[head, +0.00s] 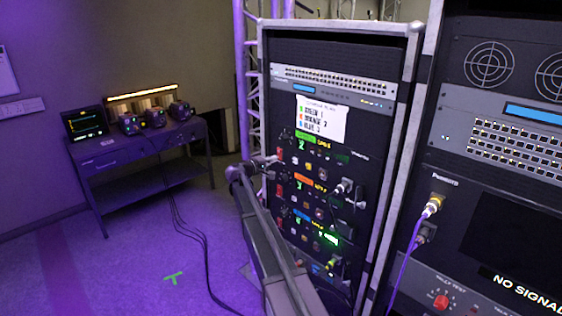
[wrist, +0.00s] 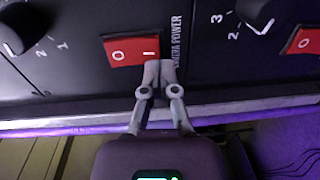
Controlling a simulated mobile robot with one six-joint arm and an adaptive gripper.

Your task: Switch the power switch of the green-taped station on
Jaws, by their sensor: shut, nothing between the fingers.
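The green-taped station (head: 304,142) is the upper one of three taped panels in the black rack. Its red power switch (head: 280,154) is at the left edge of the panel, just above my gripper (head: 276,161). The wrist view shows a red rocker switch (wrist: 130,50) marked O and I, beside the lettering "CAMERA POWER". My gripper (wrist: 159,66) is shut and empty, its fingertips at the I end of that rocker. I cannot tell whether they touch it, nor which side is pressed in.
The orange-taped (head: 304,181) and blue-taped (head: 302,218) stations are below, with cables plugged in at right. Another red switch (wrist: 305,40) is at right in the wrist view. A second rack (head: 500,160) stands right. A desk (head: 140,150) is at left; a black cable crosses the floor.

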